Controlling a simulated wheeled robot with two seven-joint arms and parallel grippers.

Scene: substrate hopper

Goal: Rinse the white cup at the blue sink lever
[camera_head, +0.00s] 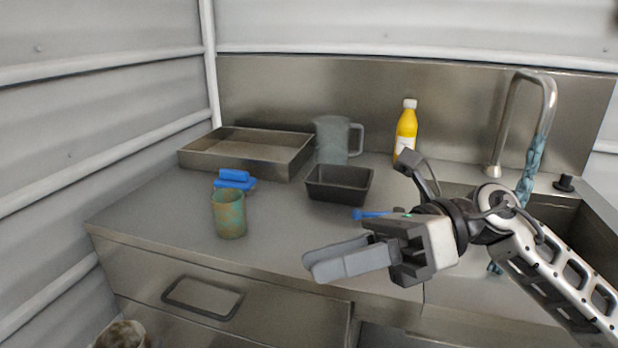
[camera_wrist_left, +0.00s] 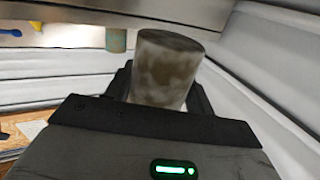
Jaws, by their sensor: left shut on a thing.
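The white cup (camera_wrist_left: 168,68), stained grey-brown, is upright between the fingers of my left gripper (camera_wrist_left: 165,95), which is shut on it. Its top also shows at the bottom left of the head view (camera_head: 122,334), beside the drawer front and below the counter top. The left gripper itself is not clear in the head view. I cannot make out a blue lever.
On the counter (camera_head: 285,235) stand a greenish cup (camera_head: 229,214), blue sponge-like blocks (camera_head: 234,180), a metal tray (camera_head: 240,158), a black tin (camera_head: 340,186), a jug (camera_head: 332,140), a yellow bottle (camera_head: 405,132) and a blue-handled item (camera_head: 370,214). My right arm covers part of the sink.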

